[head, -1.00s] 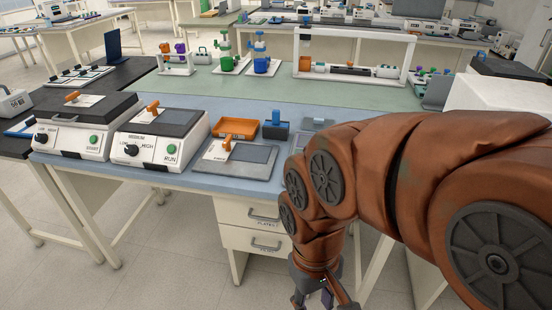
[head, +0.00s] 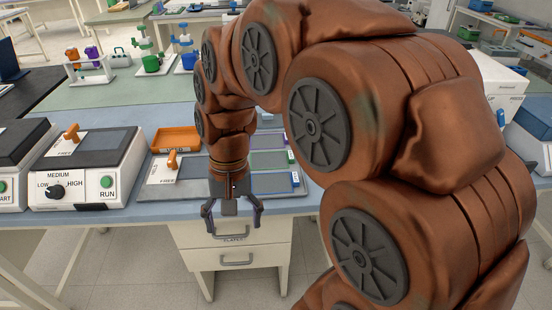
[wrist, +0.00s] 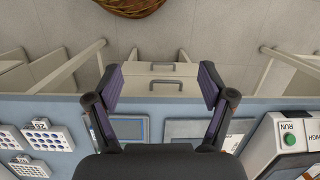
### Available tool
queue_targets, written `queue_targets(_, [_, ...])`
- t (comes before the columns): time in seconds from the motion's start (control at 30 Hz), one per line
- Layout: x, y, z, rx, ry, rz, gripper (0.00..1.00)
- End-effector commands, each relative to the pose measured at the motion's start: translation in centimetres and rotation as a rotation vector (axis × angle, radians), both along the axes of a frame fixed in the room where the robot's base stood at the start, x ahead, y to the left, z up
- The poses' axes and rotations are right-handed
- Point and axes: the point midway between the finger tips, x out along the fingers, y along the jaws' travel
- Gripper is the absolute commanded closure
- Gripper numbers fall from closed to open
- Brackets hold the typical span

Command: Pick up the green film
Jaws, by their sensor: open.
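A flat piece with a green edge (head: 268,161), which looks like the green film, lies on the blue bench top right of my arm in the head view. It lies between a blue-edged film (head: 273,183) in front and a purple-edged one behind. My gripper (head: 232,224) is open and empty, pointing down at the bench's front edge, over the drawers, to the front left of the green film. In the wrist view my gripper (wrist: 160,72) has its fingers spread, with the blue-edged film (wrist: 130,128) beneath. The green film cannot be made out there; my gripper's body covers that area.
A grey plate with an orange handle (head: 172,160) and an orange tray (head: 176,140) lie left of my arm. A machine with a RUN button (head: 107,182) stands farther left. White drawers (head: 236,257) are below the bench edge. Perforated racks (wrist: 48,138) show in the wrist view.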

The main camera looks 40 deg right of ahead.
Motion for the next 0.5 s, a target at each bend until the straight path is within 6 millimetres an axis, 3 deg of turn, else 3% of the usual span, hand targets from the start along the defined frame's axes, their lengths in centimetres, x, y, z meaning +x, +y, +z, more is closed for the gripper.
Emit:
queue_targets(0.2, [6.2, -4.4, 0.4, 0.037, 0.008, -0.31, 0.19])
queue_targets(0.5, [12.7, -13.1, -0.2, 0.097, 0.031, -0.743, 0.19])
